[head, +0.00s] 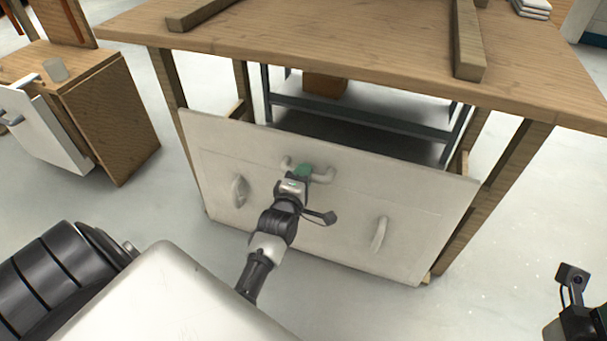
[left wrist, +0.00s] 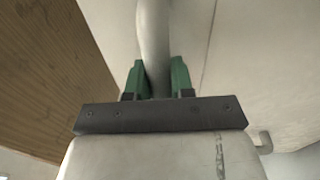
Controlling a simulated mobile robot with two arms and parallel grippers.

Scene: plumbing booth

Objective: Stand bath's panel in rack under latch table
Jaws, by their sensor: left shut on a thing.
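The bath's panel (head: 330,235) is a wide off-white board with three handles. It stands steeply, tilted a little, at the front of the wooden latch table (head: 330,45), below its top. My left gripper (head: 303,171) is shut on the upper middle handle. In the left wrist view its green fingers (left wrist: 157,72) sit on both sides of the white handle bar (left wrist: 153,35). Wooden parts, likely the rack (head: 461,166), show at the panel's side edges; the panel hides most of them. I cannot tell how its lower edge is seated. My right gripper (head: 590,318) is partly cut off at lower right.
Wooden table legs (head: 500,190) flank the panel. A dark metal frame (head: 365,125) and a brown box (head: 325,85) are behind it. Wooden bars (head: 467,45) lie on the tabletop. A wooden cabinet (head: 115,120) stands at left.

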